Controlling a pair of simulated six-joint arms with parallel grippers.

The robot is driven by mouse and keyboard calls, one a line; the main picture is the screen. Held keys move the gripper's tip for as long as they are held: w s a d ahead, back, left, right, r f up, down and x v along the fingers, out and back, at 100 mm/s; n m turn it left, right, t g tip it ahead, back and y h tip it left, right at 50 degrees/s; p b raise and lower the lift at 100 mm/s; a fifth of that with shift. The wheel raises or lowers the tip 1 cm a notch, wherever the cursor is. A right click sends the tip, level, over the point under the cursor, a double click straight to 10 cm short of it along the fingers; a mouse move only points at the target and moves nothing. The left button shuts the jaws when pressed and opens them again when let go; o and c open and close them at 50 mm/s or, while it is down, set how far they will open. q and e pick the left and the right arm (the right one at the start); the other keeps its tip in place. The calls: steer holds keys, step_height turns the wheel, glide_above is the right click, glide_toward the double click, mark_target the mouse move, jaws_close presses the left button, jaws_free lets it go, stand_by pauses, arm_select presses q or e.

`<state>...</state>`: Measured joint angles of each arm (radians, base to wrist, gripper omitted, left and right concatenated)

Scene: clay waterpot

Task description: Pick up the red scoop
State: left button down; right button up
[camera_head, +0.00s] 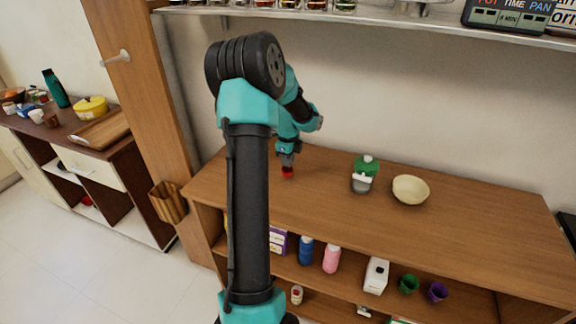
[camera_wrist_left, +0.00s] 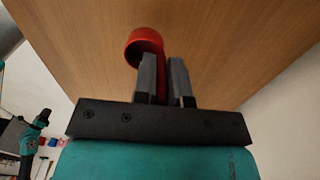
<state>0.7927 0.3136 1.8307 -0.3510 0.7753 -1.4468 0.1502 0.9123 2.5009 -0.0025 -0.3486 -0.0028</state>
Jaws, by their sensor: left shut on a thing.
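The red scoop (camera_wrist_left: 146,42) shows in the left wrist view with its round cup beyond my fingertips and its handle running down between the fingers. In the head view only a small red part of the scoop (camera_head: 287,173) shows, just under my left gripper (camera_head: 288,157), over the left part of the wooden cabinet top. My left gripper, seen close in the left wrist view (camera_wrist_left: 167,75), is shut on the scoop's handle. Whether the scoop touches the wood I cannot tell. My right gripper is in neither view.
Bottles and cups fill the shelf below. A wall shelf (camera_head: 390,24) runs above. The cabinet top's right part is clear.

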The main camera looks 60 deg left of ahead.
arm_select(q)
steer(key=s+d, duration=0.3)
steer(key=d, duration=0.4)
steer(key=s+d+r, duration=0.1)
steer(key=s+d, duration=0.3)
steer(key=d, duration=0.3)
steer(key=shift+d+r, duration=0.2)
steer(key=shift+r, duration=0.05)
